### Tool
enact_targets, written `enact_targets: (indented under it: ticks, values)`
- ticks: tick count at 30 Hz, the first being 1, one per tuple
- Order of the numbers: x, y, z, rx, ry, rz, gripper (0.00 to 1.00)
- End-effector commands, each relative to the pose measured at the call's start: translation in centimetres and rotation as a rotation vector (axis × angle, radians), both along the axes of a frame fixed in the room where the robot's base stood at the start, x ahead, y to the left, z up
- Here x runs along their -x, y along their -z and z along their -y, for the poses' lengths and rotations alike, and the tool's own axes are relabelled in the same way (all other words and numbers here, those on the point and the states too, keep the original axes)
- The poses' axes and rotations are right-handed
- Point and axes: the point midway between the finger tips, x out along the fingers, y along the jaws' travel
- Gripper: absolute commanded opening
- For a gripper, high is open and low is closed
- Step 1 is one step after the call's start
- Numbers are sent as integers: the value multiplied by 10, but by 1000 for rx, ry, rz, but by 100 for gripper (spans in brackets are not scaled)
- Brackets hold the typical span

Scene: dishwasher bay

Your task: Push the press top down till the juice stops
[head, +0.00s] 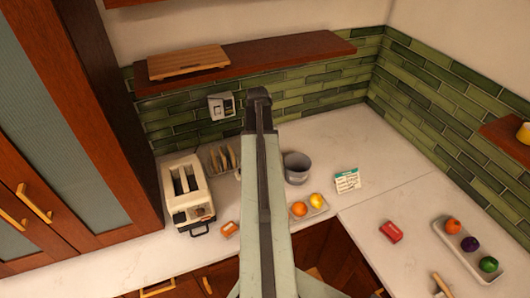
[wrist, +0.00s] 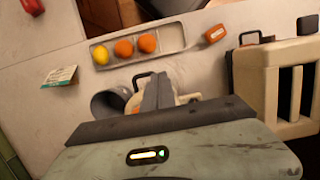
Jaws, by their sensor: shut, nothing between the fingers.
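My gripper (wrist: 157,84) shows in the wrist view as narrow grey fingers, closed together and empty, above the counter. In the head view my raised arm hides it. I cannot make out a whole press in either view. In the wrist view a thin dark loop (wrist: 143,75) and a cream-coloured part (wrist: 187,98) show on either side of my fingers; I cannot tell whether they belong to the press. A grey pot (head: 297,167) stands right of my arm, and also shows in the wrist view (wrist: 106,103). No juice is visible.
A cream toaster (head: 187,196) and a rack of slices (head: 223,157) stand left of my arm. A fruit tray (head: 318,212), a card (head: 347,181) and a red box (head: 390,232) lie right. A wooden shelf (head: 290,52) overhangs the back. The right back counter is clear.

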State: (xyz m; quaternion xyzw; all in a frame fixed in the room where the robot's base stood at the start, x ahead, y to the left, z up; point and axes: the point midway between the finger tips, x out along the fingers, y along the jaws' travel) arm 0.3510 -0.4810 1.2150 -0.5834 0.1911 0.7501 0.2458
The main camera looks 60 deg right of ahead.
Motion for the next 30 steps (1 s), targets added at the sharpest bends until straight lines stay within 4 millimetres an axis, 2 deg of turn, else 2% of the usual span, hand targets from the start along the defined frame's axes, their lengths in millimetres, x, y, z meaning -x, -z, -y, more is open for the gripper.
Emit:
enact_targets:
  ticks: [6,9,12,15,17,30]
  values:
    - [-47,-10,68,0,0,0,0]
    - [-64,-17,94,-1,0,-1,0]
    - [-76,-22,111,-1,0,-1,0]
    - [-81,-27,118,-1,0,-1,0]
    - [-79,-28,115,-1,0,-1,0]
    - [-77,-18,113,-1,0,-1,0]
